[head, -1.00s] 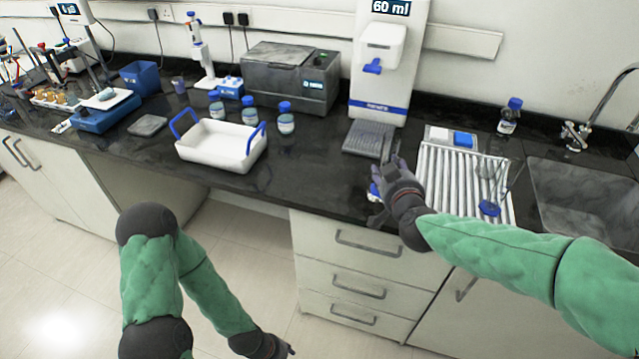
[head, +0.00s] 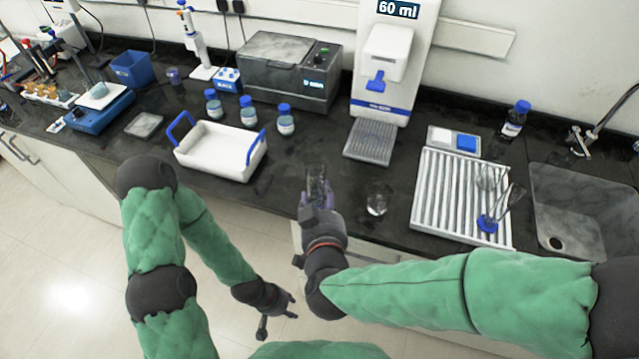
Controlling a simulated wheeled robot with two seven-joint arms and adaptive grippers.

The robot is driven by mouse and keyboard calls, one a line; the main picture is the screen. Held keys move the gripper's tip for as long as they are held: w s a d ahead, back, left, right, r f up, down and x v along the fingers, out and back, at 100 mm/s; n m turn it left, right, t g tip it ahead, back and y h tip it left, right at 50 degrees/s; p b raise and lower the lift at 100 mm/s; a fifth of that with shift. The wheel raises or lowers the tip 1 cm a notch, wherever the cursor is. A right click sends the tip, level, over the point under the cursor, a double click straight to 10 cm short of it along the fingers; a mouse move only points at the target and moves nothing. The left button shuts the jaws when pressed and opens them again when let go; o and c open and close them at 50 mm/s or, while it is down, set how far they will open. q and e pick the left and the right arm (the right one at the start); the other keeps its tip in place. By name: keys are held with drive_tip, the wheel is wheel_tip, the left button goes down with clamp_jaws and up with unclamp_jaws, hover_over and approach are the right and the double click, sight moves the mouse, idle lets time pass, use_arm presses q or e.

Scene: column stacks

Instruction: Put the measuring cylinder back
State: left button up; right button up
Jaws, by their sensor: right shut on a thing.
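My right gripper (head: 316,198) is shut on a clear, upright glass vessel, apparently the measuring cylinder (head: 317,176), above the bench's front edge. Its upper part shows above the fingers; its lower part is hidden by the gripper. My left gripper (head: 280,312) is empty and low in front of the cabinets, with its fingers apart. A ribbed white drying rack (head: 437,198) lies right of the held vessel. Clear glassware with a blue part (head: 487,223) is on the rack's right side.
A clear glass beaker (head: 377,201) stands on the bench between the held vessel and the rack. A white tray with blue handles (head: 218,160) is to the left. The dispenser (head: 385,75) with its grey drip tray (head: 371,141) stands behind. The sink (head: 590,215) is far right.

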drive_tip(key=w+f+b, duration=0.3)
drive_tip(key=w+f, duration=0.1)
drive_tip(key=w+f+b, duration=0.3)
drive_tip(key=w+f, duration=0.1)
drive_tip(key=w, duration=0.1)
drive_tip(key=w+f+b, duration=0.3)
drive_tip(key=w+f, duration=0.1)
drive_tip(key=shift+w+d+f, duration=0.2)
drive_tip(key=shift+w+d, duration=0.1)
drive_tip(key=shift+d, duration=0.1)
drive_tip(key=shift+f+b, duration=0.25)
drive_tip(key=shift+b, duration=0.1)
drive_tip(key=shift+f, duration=0.15)
drive_tip(key=o, duration=1.4)
